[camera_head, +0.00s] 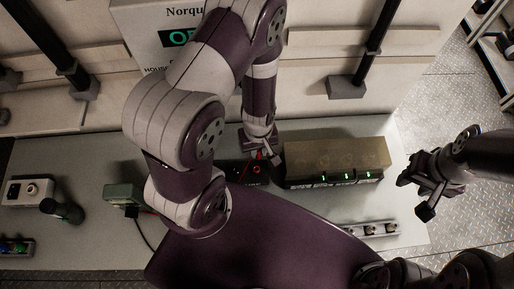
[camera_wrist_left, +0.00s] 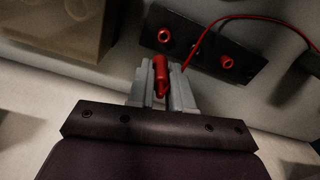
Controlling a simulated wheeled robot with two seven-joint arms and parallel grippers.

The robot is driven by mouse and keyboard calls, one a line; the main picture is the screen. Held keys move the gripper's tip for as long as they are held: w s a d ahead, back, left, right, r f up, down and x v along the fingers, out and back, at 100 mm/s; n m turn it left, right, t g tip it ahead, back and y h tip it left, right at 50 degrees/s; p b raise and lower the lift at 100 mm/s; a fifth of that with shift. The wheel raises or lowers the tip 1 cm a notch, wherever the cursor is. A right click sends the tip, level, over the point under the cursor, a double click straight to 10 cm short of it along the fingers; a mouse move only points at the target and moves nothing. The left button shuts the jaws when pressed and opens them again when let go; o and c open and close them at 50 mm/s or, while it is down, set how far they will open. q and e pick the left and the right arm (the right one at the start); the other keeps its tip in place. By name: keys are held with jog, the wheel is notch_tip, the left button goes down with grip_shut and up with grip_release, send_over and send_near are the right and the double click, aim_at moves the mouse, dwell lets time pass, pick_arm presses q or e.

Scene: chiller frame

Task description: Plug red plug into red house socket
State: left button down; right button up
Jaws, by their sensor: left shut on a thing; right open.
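My left gripper (camera_wrist_left: 162,88) is shut on the red plug (camera_wrist_left: 160,70), which sits between its two grey fingers. In the head view the left gripper (camera_head: 262,152) is above the bench, just behind a black socket panel (camera_head: 236,172). The left wrist view shows this panel (camera_wrist_left: 200,47) with two red ring sockets, one (camera_wrist_left: 165,35) above the plug and one (camera_wrist_left: 227,62) to its right. The plug appears apart from both sockets. A red cable (camera_wrist_left: 208,27) arcs over the panel to the right. My right gripper (camera_head: 427,197) is open and empty beyond the bench's right end.
A tan box with green lights (camera_head: 338,155) stands right of the panel. A strip with round fittings (camera_head: 372,230) lies at the front right. A grey-green meter (camera_head: 123,194), a dark cylinder (camera_head: 62,210) and a white device (camera_head: 28,191) are at left.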

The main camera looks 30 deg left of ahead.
pick_arm(q)
notch_tip(320, 180, down, 2)
jog(key=shift+s+a+b, duration=0.15)
jog(key=shift+b, duration=0.8)
jog(key=f+b, duration=0.1)
jog(key=s+f+b, duration=0.1)
jog(key=f+b, duration=0.1)
jog(key=shift+f+b, duration=0.2)
jog(key=shift+b, duration=0.1)
jog(key=shift+w+f, duration=0.15)
jog(key=shift+w, duration=0.15)
pick_arm(e)
jog(key=f, duration=0.3)
jog(key=s+f, duration=0.1)
jog(key=f, duration=0.1)
jog(key=shift+a+f, duration=0.1)
jog(key=shift+f, duration=0.1)
pick_arm(q)
jog(key=shift+s, duration=0.2)
pick_arm(e)
jog(key=shift+s, duration=0.1)
